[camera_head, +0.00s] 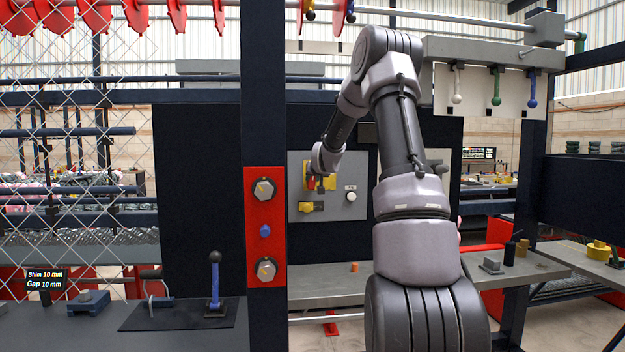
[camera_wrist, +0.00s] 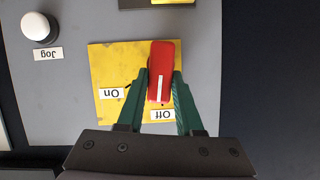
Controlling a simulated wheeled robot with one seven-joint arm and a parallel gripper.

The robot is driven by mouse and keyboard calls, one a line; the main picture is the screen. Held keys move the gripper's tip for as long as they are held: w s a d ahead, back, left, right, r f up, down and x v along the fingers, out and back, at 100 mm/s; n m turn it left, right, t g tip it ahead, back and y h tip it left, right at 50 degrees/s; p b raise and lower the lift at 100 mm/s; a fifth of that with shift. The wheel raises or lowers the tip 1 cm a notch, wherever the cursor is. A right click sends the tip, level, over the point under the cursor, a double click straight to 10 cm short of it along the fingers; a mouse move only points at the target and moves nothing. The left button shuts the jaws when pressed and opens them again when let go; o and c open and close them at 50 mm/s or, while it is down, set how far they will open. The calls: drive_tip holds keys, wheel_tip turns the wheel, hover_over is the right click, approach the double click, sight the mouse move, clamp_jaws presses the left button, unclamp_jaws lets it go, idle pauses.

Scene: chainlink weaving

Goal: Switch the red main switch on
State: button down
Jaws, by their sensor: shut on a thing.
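The red main switch (camera_wrist: 163,70) is a red handle with a white line, on a yellow plate (camera_wrist: 108,62). The white line lies at the handle's end by the "Off" label (camera_wrist: 163,115). The "On" label (camera_wrist: 111,93) is to the left in the wrist view, clear of the handle. My gripper (camera_wrist: 160,82) has its green fingers on both sides of the handle and is shut on it. In the head view, the yellow plate (camera_head: 309,174) and part of the switch show on the grey panel, partly hidden by my gripper.
A white "Jog" button (camera_head: 351,197) sits on the same grey panel (camera_head: 355,168); it also shows at the wrist view's upper left. Another yellow fitting (camera_head: 306,208) is below the switch. A red strip with knobs (camera_head: 265,212) is on the post left of the panel.

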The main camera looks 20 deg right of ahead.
drive_tip(key=shift+s+d+f+m+t+y, duration=0.1)
drive_tip(key=shift+d+f+m+t+y, duration=0.15)
drive_tip(key=shift+m+t+y, duration=0.65)
drive_tip(key=shift+s+d+f+m+g+y, duration=0.1)
drive_tip(key=shift+d+m+y, duration=0.25)
drive_tip(key=shift+m, duration=1.15)
drive_tip(key=shift+s+d+f+m+t+y, duration=0.1)
drive_tip(key=shift+d+f+m+t+y, duration=0.15)
drive_tip(key=shift+m+t+y, duration=0.65)
drive_tip(key=shift+m+g, duration=0.4)
drive_tip(key=shift+m, duration=0.1)
drive_tip(key=c, duration=0.6)
unclamp_jaws()
drive_tip(key=shift+o, duration=0.2)
